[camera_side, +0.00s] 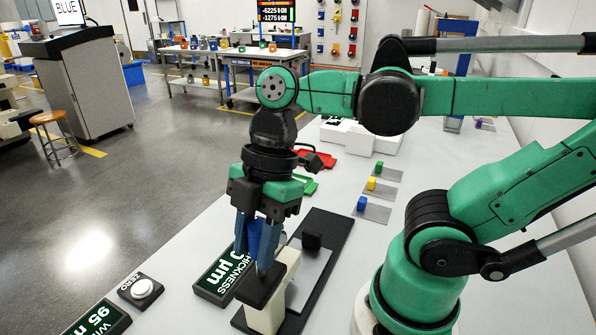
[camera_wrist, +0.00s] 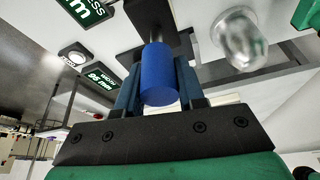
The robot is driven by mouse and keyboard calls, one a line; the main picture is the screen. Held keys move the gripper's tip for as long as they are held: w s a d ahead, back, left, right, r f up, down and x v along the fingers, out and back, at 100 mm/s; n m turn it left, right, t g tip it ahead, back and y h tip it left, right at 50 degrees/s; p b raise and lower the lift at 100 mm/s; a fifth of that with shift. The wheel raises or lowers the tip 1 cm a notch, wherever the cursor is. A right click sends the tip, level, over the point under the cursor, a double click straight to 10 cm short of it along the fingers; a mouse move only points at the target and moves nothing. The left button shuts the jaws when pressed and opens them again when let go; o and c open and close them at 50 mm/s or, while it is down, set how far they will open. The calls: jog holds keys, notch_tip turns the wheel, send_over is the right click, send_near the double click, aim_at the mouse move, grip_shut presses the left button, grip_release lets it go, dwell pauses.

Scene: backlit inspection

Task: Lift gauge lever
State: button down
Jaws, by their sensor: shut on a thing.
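The thickness gauge stands on a long black base (camera_side: 322,235). It has a cream column (camera_side: 268,316) with a black top (camera_side: 262,289). My gripper (camera_side: 260,262) points down over that top. In the wrist view my gripper (camera_wrist: 158,88) is shut on a blue cylinder (camera_wrist: 160,80), which looks like the lever's handle. The cylinder meets a black part (camera_wrist: 150,14) of the gauge at its far end. In the side view the fingers partly cover the blue handle (camera_side: 264,238), and whether the lever is raised cannot be told.
A thickness display (camera_side: 220,278) reading 0 µm lies left of the gauge, with a zero button (camera_side: 141,289) and a width display (camera_side: 97,318) nearer the front left. Blue (camera_side: 361,203), yellow (camera_side: 371,183) and green (camera_side: 379,166) blocks sit on plates behind. A red tray (camera_side: 318,160) lies farther back.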

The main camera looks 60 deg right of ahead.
jog(key=shift+a+f+h, duration=0.25)
jog(key=shift+a+h, duration=0.4)
jog(key=shift+h, duration=0.5)
jog(key=shift+a+f+h, duration=0.2)
jog(key=shift+a+h, duration=0.5)
jog(key=shift+h, duration=0.4)
jog(key=shift+a+f+h, duration=0.25)
jog(key=shift+a+h, duration=0.4)
jog(key=shift+h, duration=0.5)
jog(key=c, duration=0.5)
grip_release()
jog(key=shift+c, duration=0.2)
jog(key=v, duration=0.5)
jog(key=shift+a+r, duration=0.1)
jog(key=shift+r, duration=0.2)
